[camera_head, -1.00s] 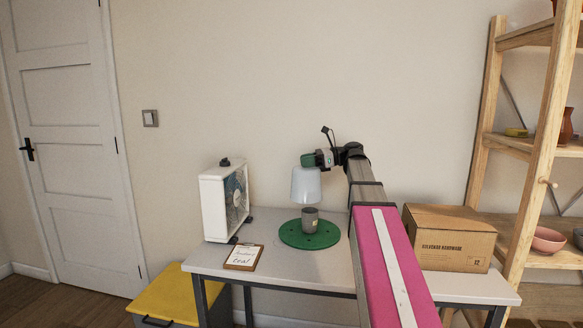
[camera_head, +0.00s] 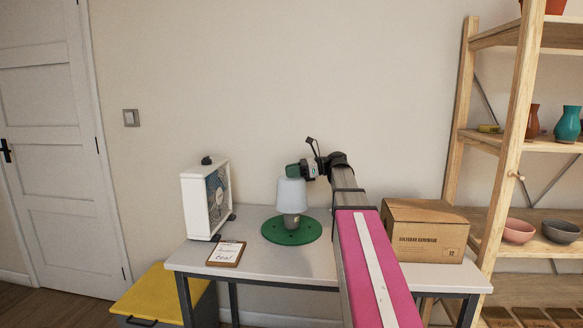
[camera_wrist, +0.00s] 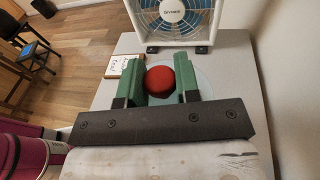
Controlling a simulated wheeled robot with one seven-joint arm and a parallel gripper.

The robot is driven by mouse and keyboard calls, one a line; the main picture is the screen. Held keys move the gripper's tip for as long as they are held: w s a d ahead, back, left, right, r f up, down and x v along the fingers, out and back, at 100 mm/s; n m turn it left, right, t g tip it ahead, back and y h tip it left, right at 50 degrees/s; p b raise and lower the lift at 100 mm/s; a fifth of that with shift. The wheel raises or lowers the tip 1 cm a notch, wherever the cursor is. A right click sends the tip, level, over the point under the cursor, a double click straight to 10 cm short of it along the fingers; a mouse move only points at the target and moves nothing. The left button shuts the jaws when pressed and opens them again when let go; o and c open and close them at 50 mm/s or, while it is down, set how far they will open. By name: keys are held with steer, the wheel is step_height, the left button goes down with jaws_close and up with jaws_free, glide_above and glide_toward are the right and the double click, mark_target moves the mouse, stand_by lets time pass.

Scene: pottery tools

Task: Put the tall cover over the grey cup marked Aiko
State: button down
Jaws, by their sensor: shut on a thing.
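The tall cover (camera_head: 291,193) is a pale, cloudy bell shape, upright in the head view. My gripper (camera_head: 293,171) is shut on its top. In the wrist view the green fingers of my gripper (camera_wrist: 161,76) stand on both sides of the cover's red knob (camera_wrist: 160,80). Any name on the cup cannot be read in these views.
A white box fan (camera_head: 205,203) stands left of the board, with a clipboard (camera_head: 226,253) in front of it. A cardboard box (camera_head: 425,230) sits at the table's right. A wooden shelf (camera_head: 520,110) with pots is farther right. The table's (camera_head: 255,268) front strip is clear.

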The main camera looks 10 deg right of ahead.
mark_target(292, 191)
steer(key=shift+f, duration=4)
steer(key=c, duration=0.8)
jaws_free()
steer(key=shift+o, duration=0.2)
steer(key=v, duration=1)
steer(key=shift+d, duration=0.4)
